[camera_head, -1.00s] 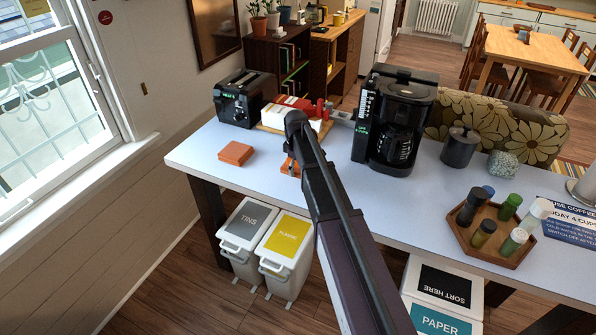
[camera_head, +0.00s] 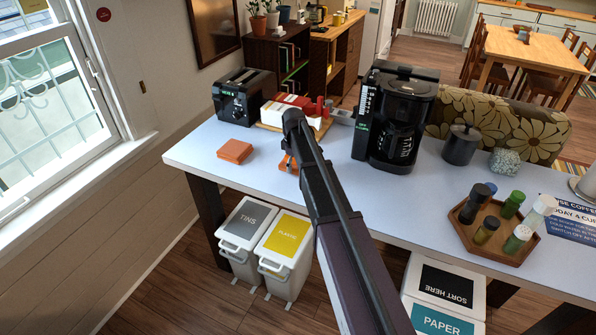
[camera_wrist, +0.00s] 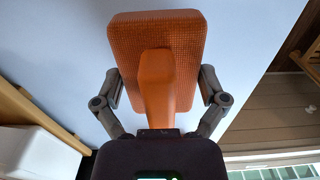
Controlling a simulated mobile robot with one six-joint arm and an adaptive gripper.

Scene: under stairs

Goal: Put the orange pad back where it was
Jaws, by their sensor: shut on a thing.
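In the wrist view an orange pad (camera_wrist: 185,35) with a ribbed face and a raised orange grip (camera_wrist: 155,80) fills the space between the fingers of my gripper (camera_wrist: 160,92). My gripper is shut on it, over the pale blue countertop (camera_wrist: 60,40). In the head view a bit of the held orange pad (camera_head: 286,163) shows beside my arm, which hides most of it and the gripper. I cannot tell whether it touches the counter. A separate flat orange block (camera_head: 235,152) lies on the counter (camera_head: 330,190) to its left.
A toaster (camera_head: 243,97) stands behind the orange block. A wooden board (camera_head: 268,126) with a red-and-white item (camera_head: 290,103) lies behind my gripper. A coffee maker (camera_head: 397,115) stands to the right, and a tray of shakers (camera_head: 492,238) farther right. Bare counter surrounds the orange block.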

